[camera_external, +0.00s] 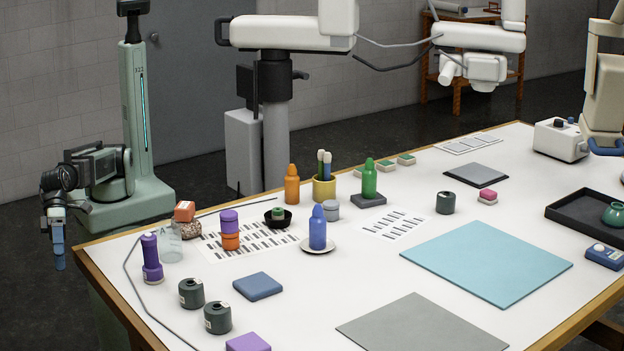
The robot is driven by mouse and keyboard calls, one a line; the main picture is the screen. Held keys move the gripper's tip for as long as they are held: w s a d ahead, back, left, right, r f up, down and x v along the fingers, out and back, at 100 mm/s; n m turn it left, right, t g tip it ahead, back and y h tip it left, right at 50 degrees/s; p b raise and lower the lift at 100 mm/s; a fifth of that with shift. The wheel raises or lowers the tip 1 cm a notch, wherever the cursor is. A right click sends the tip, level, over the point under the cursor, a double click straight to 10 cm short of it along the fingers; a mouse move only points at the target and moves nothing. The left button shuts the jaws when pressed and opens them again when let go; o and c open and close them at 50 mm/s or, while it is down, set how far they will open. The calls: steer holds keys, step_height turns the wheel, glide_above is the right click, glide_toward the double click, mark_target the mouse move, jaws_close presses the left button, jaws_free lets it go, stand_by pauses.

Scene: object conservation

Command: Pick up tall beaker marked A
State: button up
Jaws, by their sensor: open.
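The beaker marked A (171,249) is a clear glass vessel standing upright near the left edge of the table in the external view. A faint letter A shows near its top. A purple bottle (150,258) stands close on its left, and an orange block (184,211) on a speckled stone (188,230) sits just behind it to the right. My gripper (58,262) hangs down at the far left, outside the table edge and well apart from the beaker. It is open, with nothing seen in it.
Two dark jars (191,293) and a blue block (257,286) stand in front of the beaker. Stacked purple and orange pieces (230,229) stand to its right. A thin grey cable (131,278) runs along the left table edge. Flat blue (486,262) and grey sheets cover the right front.

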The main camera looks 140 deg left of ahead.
steer(key=w+a+r+m+t+y, duration=0.1)
steer(key=w+a+r+m, duration=0.15)
steer(key=a+r, duration=0.3)
step_height(320, 180, up, 5)
steer(key=m+g+y, duration=0.5)
steer(key=g, duration=0.2)
glide_above(163, 222)
steer(key=d, duration=0.3)
steer(key=x, duration=0.8)
steer(key=shift+w+a, duration=0.15)
steer(key=shift+a, duration=0.05)
steer(key=shift+x, duration=2.6)
steer(key=shift+a, duration=0.1)
steer(key=c, duration=1.1)
